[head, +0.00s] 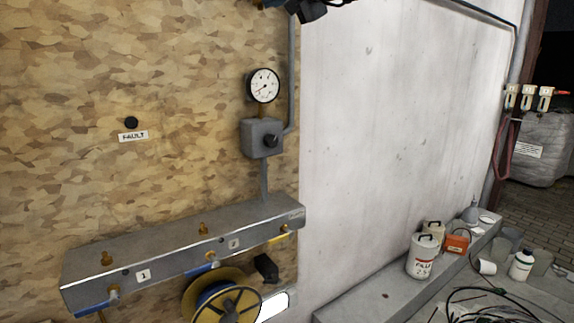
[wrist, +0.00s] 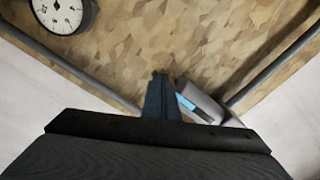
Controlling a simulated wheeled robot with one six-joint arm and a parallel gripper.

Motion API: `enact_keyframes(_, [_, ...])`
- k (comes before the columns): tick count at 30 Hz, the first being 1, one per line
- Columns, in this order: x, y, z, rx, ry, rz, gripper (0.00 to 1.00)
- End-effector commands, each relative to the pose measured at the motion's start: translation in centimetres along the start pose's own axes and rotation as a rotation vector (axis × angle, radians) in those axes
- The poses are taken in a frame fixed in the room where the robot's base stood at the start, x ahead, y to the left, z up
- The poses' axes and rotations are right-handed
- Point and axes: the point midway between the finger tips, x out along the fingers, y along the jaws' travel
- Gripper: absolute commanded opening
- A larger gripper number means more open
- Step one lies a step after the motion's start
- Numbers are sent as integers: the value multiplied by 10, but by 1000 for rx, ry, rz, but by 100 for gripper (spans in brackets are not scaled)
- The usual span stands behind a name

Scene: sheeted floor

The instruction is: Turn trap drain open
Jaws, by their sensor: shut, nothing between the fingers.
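My gripper (wrist: 160,80) is shut and empty in the wrist view, with its dark fingers together. In the head view a dark part, probably of my gripper (head: 309,12), shows at the top edge, above the gauge and apart from the fittings. A grey metal manifold (head: 190,247) runs along the lower board. It has brass fittings, blue handles (head: 202,270) near the labels 1 and 2, and a yellow handle (head: 278,239) at its right end. No part is legibly marked as the trap drain, so I cannot tell which it is.
A dial gauge (head: 263,86) stands above a grey box (head: 262,138) with a black knob and conduit. A yellow hose reel (head: 222,298) hangs below the manifold. Several filter units (head: 528,97) are at the far right. Containers (head: 423,256) stand on a ledge. The white wall is clear.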

Motion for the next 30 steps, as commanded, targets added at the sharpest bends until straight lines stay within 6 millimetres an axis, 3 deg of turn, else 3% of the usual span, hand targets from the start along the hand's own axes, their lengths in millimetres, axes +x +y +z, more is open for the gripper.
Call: enact_keyframes(30, [0,-10,0,-1,2,-2,0])
